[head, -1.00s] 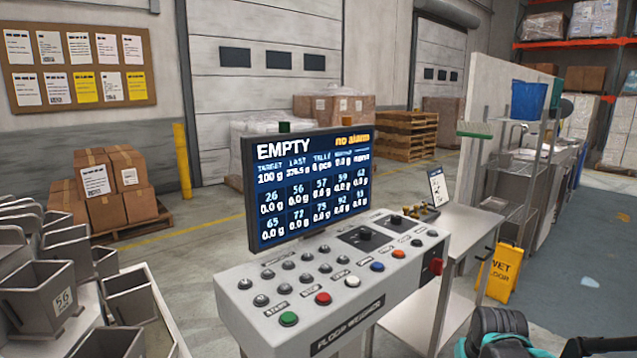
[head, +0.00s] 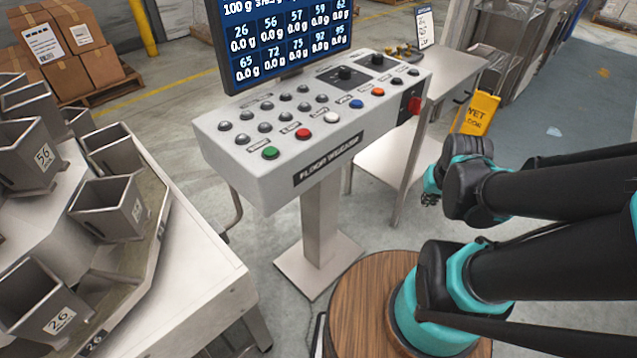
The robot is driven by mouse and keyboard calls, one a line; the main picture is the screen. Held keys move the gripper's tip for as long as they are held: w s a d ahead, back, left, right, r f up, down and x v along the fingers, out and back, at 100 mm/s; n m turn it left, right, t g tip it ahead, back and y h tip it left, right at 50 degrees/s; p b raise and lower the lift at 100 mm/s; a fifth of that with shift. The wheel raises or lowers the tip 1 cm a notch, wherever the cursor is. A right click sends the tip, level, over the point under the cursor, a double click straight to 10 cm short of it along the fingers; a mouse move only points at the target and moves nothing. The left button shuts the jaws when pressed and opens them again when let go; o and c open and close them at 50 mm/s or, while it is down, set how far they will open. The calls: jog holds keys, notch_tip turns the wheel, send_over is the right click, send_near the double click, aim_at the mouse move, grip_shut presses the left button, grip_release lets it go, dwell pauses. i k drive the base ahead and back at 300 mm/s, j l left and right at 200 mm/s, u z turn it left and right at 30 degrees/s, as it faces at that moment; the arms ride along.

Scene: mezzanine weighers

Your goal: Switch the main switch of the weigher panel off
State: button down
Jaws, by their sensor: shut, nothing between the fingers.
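The weigher panel (head: 240,180) is a light grey sloped console on a post, labelled as a floor weigher. A red switch handle (head: 416,105) sits on a dark plate at its right end and looks like the main switch; its exact setting is too small to read. My gripper (head: 430,199) shows small and dark at the end of my arm, below and slightly right of the red handle, apart from the panel. It is partly hidden by my wrist and looks shut and empty.
A lit screen (head: 290,45) stands behind the console. Colored buttons and black knobs cover its top. A steel side table (head: 455,75) and a yellow wet-floor sign (head: 475,112) are to the right. A weigher with several metal buckets (head: 110,207) fills the left.

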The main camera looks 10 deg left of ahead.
aim_at(414, 105)
jog(key=i+l+u, duration=0.1)
jog(key=l, duration=0.25)
jog(key=i+l+u, duration=0.1)
jog(key=i+l, duration=0.15)
jog(key=l, duration=0.15)
jog(key=i+l+u, duration=0.1)
jog(key=l, duration=0.25)
jog(key=i+l+u, duration=0.1)
jog(key=l, duration=0.3)
jog(key=i+l, duration=0.25)
jog(key=l, duration=0.2)
jog(key=i+l+u, duration=0.15)
jog(key=l, duration=0.25)
jog(key=i+l+u, duration=0.1)
jog(key=l, duration=0.3)
jog(key=i+l+u, duration=0.1)
jog(key=l, duration=0.3)
